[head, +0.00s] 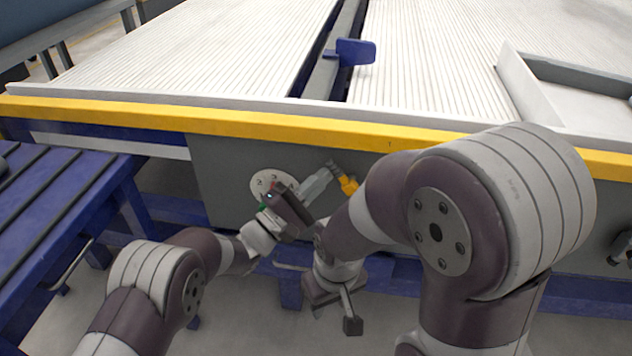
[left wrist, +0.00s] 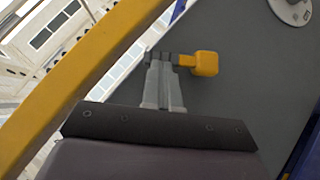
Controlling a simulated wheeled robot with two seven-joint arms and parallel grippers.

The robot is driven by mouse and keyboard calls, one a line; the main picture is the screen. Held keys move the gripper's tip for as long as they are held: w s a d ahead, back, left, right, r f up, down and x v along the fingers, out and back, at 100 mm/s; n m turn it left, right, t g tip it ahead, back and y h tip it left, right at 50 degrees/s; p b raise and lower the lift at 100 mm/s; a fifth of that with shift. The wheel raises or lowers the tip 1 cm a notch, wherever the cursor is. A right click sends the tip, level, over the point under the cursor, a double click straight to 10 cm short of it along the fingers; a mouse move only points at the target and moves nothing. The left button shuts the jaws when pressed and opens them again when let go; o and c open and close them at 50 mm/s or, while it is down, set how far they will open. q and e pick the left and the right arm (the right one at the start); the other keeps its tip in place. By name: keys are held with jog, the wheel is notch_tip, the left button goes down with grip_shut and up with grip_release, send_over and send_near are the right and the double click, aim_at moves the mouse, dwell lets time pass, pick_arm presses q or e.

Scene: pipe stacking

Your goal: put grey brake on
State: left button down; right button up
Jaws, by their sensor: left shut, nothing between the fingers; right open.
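I see no separate part that is surely the grey brake. A yellow knob (head: 348,185) sits at the grey side panel (head: 220,170), below the yellow rail; it also shows in the left wrist view (left wrist: 205,64). My left gripper (head: 331,169) is shut and empty, its dark fingertips (left wrist: 163,58) beside the knob. Whether they touch it I cannot tell.
A yellow rail (head: 230,122) edges the ribbed white table (head: 200,55). A blue paddle (head: 355,52) stands in the table's central slot. A white-walled tray (head: 530,90) is at the right. A blue slatted table (head: 50,195) stands at the left. My large right arm blocks much of the right side.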

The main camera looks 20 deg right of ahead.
pick_arm(q)
jog(key=shift+s+d+r+m+g+y+p, duration=0.4)
jog(key=shift+m+y+p, duration=0.45)
jog(key=shift+p, duration=1.15)
jog(key=shift+s+d+r+m+g+y+p, duration=0.1)
jog(key=shift+d+r+m+g+y+p, duration=0.4)
jog(key=shift+m+p, duration=1.05)
jog(key=shift+s+d+r+m+g+y+p, duration=0.25)
jog(key=shift+r+m+g+y+p, duration=0.4)
jog(key=shift+p, duration=1.75)
